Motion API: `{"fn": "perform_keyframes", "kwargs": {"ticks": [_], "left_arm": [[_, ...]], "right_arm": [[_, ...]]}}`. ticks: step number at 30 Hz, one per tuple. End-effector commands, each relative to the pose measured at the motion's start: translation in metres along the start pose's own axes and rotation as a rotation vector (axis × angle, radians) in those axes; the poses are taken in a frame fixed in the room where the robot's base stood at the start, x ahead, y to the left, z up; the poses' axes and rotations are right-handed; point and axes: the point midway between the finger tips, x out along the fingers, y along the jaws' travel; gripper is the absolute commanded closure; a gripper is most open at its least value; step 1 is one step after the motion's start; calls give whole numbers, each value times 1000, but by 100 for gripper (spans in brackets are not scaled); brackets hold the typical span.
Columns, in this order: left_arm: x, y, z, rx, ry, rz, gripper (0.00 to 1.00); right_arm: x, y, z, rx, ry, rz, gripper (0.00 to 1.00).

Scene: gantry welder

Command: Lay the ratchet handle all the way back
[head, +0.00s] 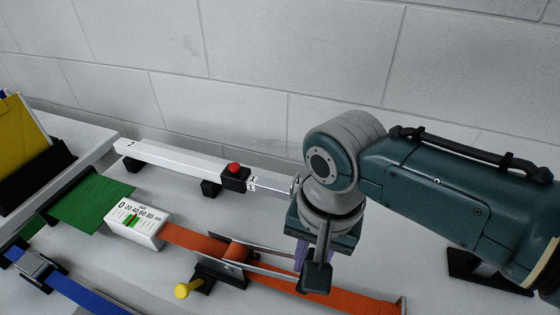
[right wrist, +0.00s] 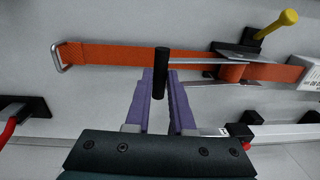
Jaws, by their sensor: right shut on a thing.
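The ratchet (head: 234,252) sits on the orange strap, with metal side rails (head: 265,268) of its handle running right, low over the strap. In the right wrist view the rails (right wrist: 200,83) lead to a black cross grip (right wrist: 161,78). My right gripper (head: 308,255) comes down from the right over the handle's end and partly hides it. In the right wrist view its purple fingers (right wrist: 161,100) are shut on the black grip. The handle's exact angle is hard to judge. My left gripper is not in view.
The orange strap (head: 350,300) runs right to a metal hook. A white gauge box (head: 137,224) stands left of the ratchet, and a yellow-knobbed lever (head: 185,290) in front. Behind lies a white rail with a red button (head: 234,168). A wall closes the back.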

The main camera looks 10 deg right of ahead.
Motion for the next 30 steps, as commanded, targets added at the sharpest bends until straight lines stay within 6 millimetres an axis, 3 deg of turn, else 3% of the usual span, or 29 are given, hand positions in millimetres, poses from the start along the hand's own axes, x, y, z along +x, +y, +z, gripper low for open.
{"fn": "perform_keyframes", "kwargs": {"ticks": [3,12,30], "left_arm": [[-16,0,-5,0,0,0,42],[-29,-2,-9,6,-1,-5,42],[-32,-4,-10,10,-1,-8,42]], "right_arm": [[-17,-11,1,0,-3,-9,100],[-36,-34,1,-2,0,-23,100],[-43,-48,2,-3,-1,-25,100]]}}
